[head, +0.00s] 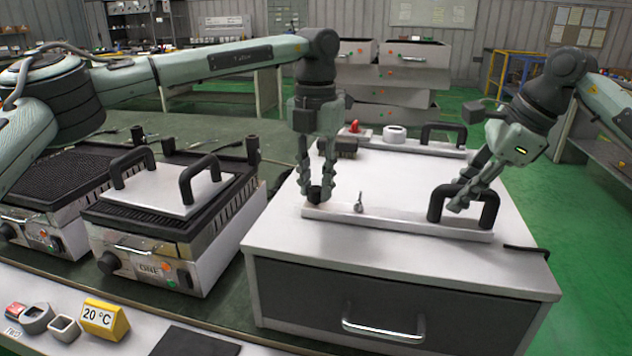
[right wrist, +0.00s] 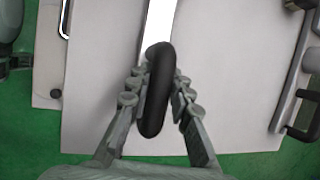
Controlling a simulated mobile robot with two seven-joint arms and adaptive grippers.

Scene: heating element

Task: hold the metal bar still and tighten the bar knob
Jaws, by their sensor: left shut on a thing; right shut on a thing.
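The metal bar (head: 400,222) lies flat along the front of the white cabinet top. It also shows in the right wrist view (right wrist: 160,20). A black arched handle (head: 490,212) stands on its right end. My right gripper (head: 466,200) is shut on this handle. In the right wrist view, the handle (right wrist: 156,95) passes between the fingers. My left gripper (head: 318,188) points straight down at the bar's left end. It is shut on a small dark knob (head: 314,193), the bar knob, which its fingers partly hide. A small metal stud (head: 359,203) stands up on the bar between both grippers.
A second bar with a black handle (head: 444,132) lies at the back of the cabinet top (head: 400,180). A red button and a white ring (head: 394,133) are beside it. Grill units (head: 160,215) stand to the left. A yellow 20 °C block (head: 104,318) lies front left.

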